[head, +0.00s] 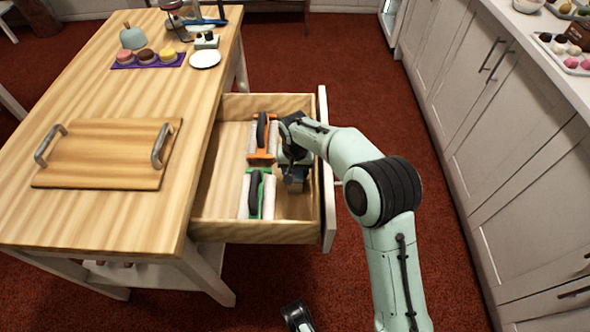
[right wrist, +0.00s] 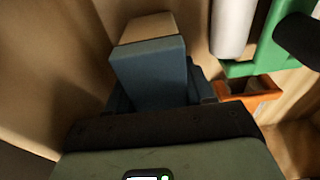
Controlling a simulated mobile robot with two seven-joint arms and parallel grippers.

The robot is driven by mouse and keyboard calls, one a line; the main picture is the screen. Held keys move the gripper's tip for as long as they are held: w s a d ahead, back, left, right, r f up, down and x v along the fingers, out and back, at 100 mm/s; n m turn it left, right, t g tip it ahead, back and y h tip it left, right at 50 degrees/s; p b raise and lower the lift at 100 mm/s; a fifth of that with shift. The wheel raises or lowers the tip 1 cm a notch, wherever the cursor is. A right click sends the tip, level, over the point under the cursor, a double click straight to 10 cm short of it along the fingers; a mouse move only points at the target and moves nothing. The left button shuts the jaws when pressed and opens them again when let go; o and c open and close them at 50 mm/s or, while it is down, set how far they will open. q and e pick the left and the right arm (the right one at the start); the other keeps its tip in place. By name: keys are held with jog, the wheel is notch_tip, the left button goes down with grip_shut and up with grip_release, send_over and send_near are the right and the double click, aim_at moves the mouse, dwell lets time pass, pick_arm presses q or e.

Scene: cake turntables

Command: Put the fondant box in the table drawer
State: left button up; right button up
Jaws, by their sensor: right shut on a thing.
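The table drawer (head: 325,190) is pulled open from the right side of the wooden table. My right gripper (head: 294,168) is down inside the drawer near its front panel. It is shut on a small blue-grey block with a pale end, which I take for the fondant box (right wrist: 148,65); the arm and gripper hide much of it in the head view. I cannot tell whether it touches the drawer floor. My left gripper does not show clearly; only a dark piece of my own body is at the bottom edge.
In the drawer lie a green-handled item (head: 267,196) and an orange-handled one (head: 263,141), left of my gripper. The table top (head: 90,235) carries a wooden board (head: 100,160), a purple tray (head: 118,66) of small cakes and a white plate (head: 205,59). White cabinets (head: 500,130) stand right.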

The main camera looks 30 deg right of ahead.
jog(key=shift+f, duration=0.2)
jog(key=o, duration=1)
jog(key=shift+r, duration=0.1)
jog(key=shift+r, duration=0.25)
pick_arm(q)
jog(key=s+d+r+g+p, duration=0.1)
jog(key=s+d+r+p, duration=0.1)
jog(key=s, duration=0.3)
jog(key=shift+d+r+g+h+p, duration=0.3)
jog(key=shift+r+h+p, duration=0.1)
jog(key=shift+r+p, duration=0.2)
pick_arm(e)
jog(key=r, duration=0.7)
jog(key=s+r, duration=0.1)
jog(key=r, duration=0.3)
jog(key=shift+s+a+r, duration=0.1)
jog(key=shift+a+r, duration=0.25)
jog(key=shift+a, duration=0.05)
